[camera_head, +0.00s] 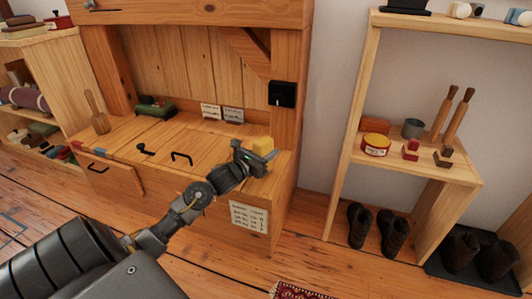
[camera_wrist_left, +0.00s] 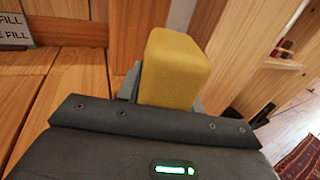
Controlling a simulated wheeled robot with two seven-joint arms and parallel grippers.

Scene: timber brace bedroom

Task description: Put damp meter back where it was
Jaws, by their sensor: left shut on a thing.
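A yellow block-shaped thing (camera_head: 262,143), which I take to be the damp meter, is at the right end of the wooden bench top (camera_head: 210,139). My left gripper (camera_head: 257,154) is shut on it. In the left wrist view the yellow thing (camera_wrist_left: 173,68) stands up beyond the gripper's dark body, with grey finger parts beside it; its lower part is hidden. I cannot tell whether it touches the bench top. My right gripper is not in view.
A black box (camera_head: 282,94) is on the post behind the gripper. Small signs (camera_head: 222,114), a green object (camera_head: 155,107) and a wooden paddle (camera_head: 96,112) are at the bench's back and left. Shelves (camera_head: 430,163) with a red tin (camera_head: 375,144) and boots stand right.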

